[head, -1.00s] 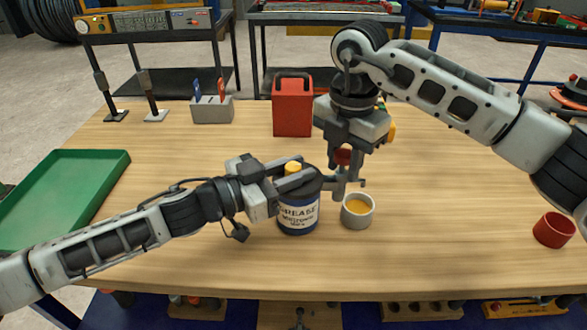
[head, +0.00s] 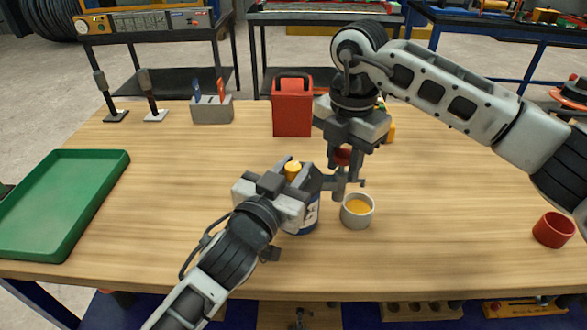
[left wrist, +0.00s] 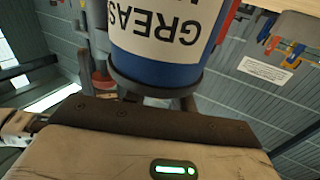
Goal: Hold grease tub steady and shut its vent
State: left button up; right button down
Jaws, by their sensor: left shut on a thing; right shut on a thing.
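The grease tub (head: 301,219) stands upright on the table, blue with a white label and dark top. It also shows large and upside down in the left wrist view (left wrist: 165,70). A yellow vent cap (head: 293,169) sits on its top.
A grey cup of yellow grease (head: 358,211) stands close right of the tub. A red cup (head: 553,230) is at far right. A red canister (head: 292,106) stands behind, a green tray (head: 60,215) left. The table between tray and tub is clear.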

pick_arm(q)
jog(key=shift+r, duration=0.15)
jog(key=o, duration=1)
jog(key=v, duration=1.2)
jog(key=shift+c, duration=0.2)
